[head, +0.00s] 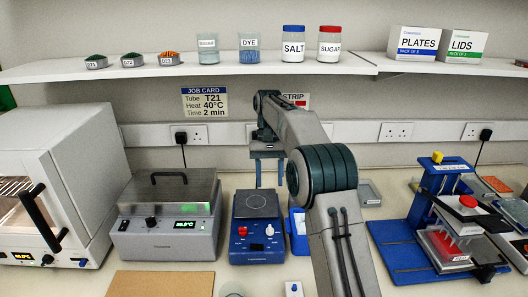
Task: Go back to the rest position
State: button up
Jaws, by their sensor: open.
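My gripper (269,172) hangs over the back part of the blue stirrer or hotplate (257,228), with its two fingers pointing down and apart. Nothing shows between the fingers. My arm reaches up from the bottom of the picture, bends at the top in front of the wall, and comes down to the gripper. It hides part of the bench behind and right of the hotplate, and part of a wall sign marked STRIP.
A grey lidded bath (165,222) and a white oven (50,185) stand left. A blue pipetting stand (400,250) stands right. A shelf (190,71) with jars and boxes runs above.

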jog(key=s+d+r+t, duration=0.2)
jog(key=s+d+r, duration=0.15)
jog(key=s, duration=0.35)
jog(key=s+d+r+t, duration=0.2)
jog(key=s+d+r, duration=0.15)
jog(key=s, duration=0.35)
jog(key=s+d+f+t, duration=0.2)
jog(key=s+f, duration=0.1)
jog(key=s, duration=0.6)
jog(key=s+d+f+t, duration=0.2)
jog(key=s+f, duration=0.1)
jog(key=s, duration=0.7)
jog(key=shift+f, duration=0.4)
